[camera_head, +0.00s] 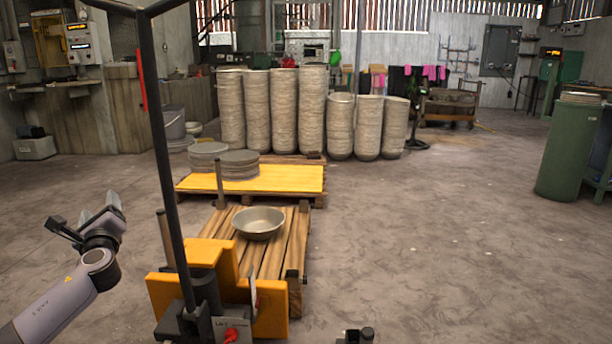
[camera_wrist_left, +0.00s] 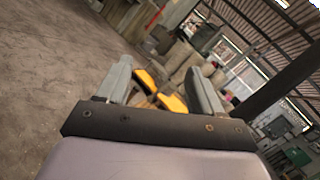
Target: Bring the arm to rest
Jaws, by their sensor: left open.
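My left gripper (camera_head: 100,208) is raised above the floor at the left of the head view, left of the cart's black handle. Its grey fingers are apart in the left wrist view (camera_wrist_left: 158,90), with nothing between them but distant background. A shallow metal bowl (camera_head: 258,223) sits upright on a wooden slatted pallet (camera_head: 285,262), well to the right of the gripper and apart from it.
A yellow-orange cart (camera_head: 270,308) with a tall black handle (camera_head: 158,130) stands close in front. Behind are a yellow-topped pallet (camera_head: 290,180) with stacked discs (camera_head: 240,165) and tall bowl stacks (camera_head: 285,110). A green drum (camera_head: 568,150) stands right. The right-hand floor is clear.

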